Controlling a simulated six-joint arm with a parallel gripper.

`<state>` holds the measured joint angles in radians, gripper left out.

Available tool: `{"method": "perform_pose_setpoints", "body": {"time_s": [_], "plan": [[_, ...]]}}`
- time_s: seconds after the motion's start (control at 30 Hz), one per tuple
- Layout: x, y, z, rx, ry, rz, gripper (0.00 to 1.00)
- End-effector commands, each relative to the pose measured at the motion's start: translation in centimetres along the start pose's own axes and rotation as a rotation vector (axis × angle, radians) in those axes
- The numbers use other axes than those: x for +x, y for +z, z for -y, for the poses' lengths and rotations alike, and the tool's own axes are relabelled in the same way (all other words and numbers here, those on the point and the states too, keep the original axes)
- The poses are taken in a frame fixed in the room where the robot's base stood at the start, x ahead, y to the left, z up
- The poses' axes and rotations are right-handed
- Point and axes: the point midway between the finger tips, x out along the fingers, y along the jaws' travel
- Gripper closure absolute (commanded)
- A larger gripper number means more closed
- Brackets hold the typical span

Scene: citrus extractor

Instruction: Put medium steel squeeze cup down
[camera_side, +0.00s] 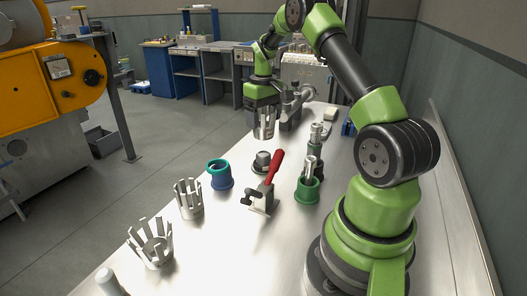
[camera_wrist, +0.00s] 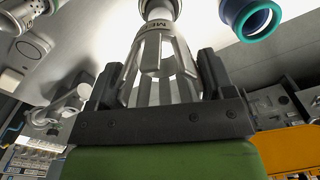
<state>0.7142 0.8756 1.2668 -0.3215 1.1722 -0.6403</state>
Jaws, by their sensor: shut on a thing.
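My gripper (camera_side: 265,108) is at the far end of the steel table in the side view, shut on a slotted steel squeeze cup (camera_side: 264,124). In the wrist view the cup (camera_wrist: 163,60) sits between the two dark fingers of my gripper (camera_wrist: 160,80), and part of a dark marking shows on its collar. I cannot tell whether the cup touches the table. Two other slotted steel cups stand on the table at the left, a middle one (camera_side: 188,199) and a larger, wider one (camera_side: 151,243).
A blue-and-teal ring cup (camera_side: 219,175), a dark round fitting (camera_side: 262,160), a red-handled toggle clamp (camera_side: 270,182) and green holders (camera_side: 307,189) with steel parts stand mid-table. Grey fixtures (camera_side: 290,108) are close beside my gripper. The table's left edge is near the cups.

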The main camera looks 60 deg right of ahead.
Motion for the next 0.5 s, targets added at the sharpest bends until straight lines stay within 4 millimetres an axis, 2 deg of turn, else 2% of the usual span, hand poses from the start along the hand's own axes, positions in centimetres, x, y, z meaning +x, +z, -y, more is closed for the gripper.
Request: {"method": "perform_pose_setpoints", "body": {"time_s": [0.2, 0.3, 0.37, 0.47, 0.5], "plan": [[0.0, 0.0, 0.0, -0.001, 0.001, -0.002, 0.67], [-0.1, -0.1, 0.6, -0.027, 0.001, -0.001, 0.67], [-0.1, -0.1, 1.6, -0.071, 0.001, -0.002, 0.67], [-0.1, 0.1, 4.7, -0.204, 0.001, 0.001, 0.67], [-0.1, 0.2, 6.3, -0.278, 0.001, 0.001, 0.67]]}}
